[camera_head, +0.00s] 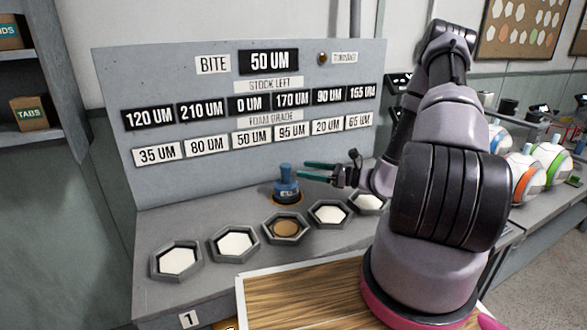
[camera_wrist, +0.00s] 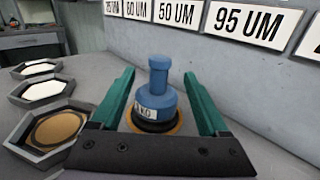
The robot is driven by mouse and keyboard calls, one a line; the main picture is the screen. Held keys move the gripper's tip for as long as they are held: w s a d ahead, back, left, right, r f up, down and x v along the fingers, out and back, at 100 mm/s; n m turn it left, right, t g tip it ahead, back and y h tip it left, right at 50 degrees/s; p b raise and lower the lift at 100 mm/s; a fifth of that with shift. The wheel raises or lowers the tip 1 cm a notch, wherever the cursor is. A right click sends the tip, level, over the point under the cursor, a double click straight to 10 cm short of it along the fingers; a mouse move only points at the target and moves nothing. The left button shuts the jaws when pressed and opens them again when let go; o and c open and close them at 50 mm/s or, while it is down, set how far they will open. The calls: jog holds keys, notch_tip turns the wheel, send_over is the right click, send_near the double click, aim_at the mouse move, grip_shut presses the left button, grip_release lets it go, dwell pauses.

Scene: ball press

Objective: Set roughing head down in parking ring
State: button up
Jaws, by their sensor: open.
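The blue roughing head (camera_head: 286,186) stands upright on a dark ring with an orange-brown rim, the parking ring (camera_head: 287,199), behind the hexagonal trays. In the wrist view the blue head (camera_wrist: 155,92) has a knob on top and a partly readable white label. The ring (camera_wrist: 173,128) shows around its base. My gripper (camera_head: 318,171) reaches in from the right with green fingers. In the wrist view my gripper (camera_wrist: 158,85) is open, with one finger on each side of the head and visible gaps between.
Several hexagonal trays (camera_head: 177,261) line the front of the bench, most with white discs. One tray (camera_head: 285,228) holds a brown disc. A grey panel (camera_head: 160,180) with number labels rises behind. A wooden board (camera_head: 300,290) lies in front, and several striped balls (camera_head: 552,160) sit at right.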

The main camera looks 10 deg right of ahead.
jog(key=v, duration=0.4)
jog(key=s+a+r+n+g+h, duration=0.3)
jog(key=s+a+r+n+g, duration=0.15)
jog(key=r+n, duration=0.35)
jog(key=s+a+r+n+g+h, duration=0.25)
jog(key=s+r+n+g, duration=0.3)
jog(key=r, duration=0.45)
jog(key=s+d+r+n+t+h, duration=0.1)
jog(key=s+r+n+t+h, duration=0.2)
jog(key=s+r, duration=0.2)
jog(key=s+d+r+n+t+h, duration=0.2)
jog(key=s+r+n+t+h, duration=0.2)
jog(key=r, duration=0.7)
jog(key=shift+s+r, duration=0.35)
jog(key=shift+s, duration=0.95)
jog(key=shift+h, duration=0.25)
